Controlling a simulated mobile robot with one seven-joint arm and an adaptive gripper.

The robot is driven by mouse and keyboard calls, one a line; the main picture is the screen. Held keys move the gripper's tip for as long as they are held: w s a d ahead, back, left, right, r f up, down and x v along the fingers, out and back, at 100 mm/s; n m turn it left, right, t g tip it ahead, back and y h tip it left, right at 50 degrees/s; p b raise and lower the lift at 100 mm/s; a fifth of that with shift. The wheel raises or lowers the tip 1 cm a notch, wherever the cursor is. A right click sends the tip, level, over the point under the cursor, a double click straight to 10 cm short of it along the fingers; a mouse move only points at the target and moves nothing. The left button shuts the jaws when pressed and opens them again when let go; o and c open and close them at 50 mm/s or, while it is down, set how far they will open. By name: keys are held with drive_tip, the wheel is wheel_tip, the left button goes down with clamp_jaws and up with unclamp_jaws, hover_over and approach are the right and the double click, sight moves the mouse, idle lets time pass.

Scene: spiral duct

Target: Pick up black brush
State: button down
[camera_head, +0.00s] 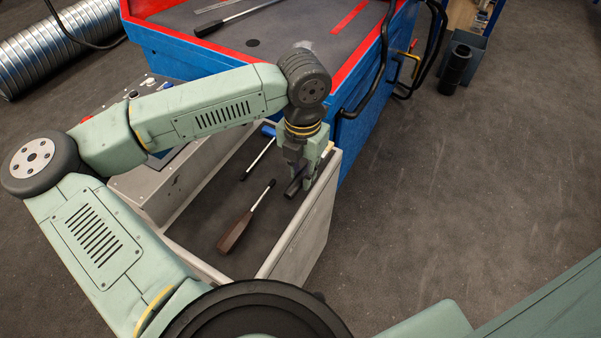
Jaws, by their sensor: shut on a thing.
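My gripper (304,178) points down inside the open grey drawer, close to its right wall. It is shut on a short dark cylindrical thing, which looks like the black brush (292,188). Only its near end shows below the fingers; the rest is hidden, and I cannot tell whether it touches the drawer floor.
The drawer (319,220) also holds a brown-handled screwdriver (236,232) and another thin-shafted tool (258,160). Behind stands the blue and red workbench (352,150) with tools on top. A black cylinder (457,66) stands at right.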

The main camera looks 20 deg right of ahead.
drive_tip(key=s+a+r+b, duration=0.1)
drive_tip(key=s+a+b, duration=0.1)
drive_tip(key=s+b, duration=0.6)
drive_tip(key=shift+s+a+r, duration=0.15)
drive_tip(key=shift+s+a, duration=0.1)
drive_tip(key=shift+s, duration=2.75)
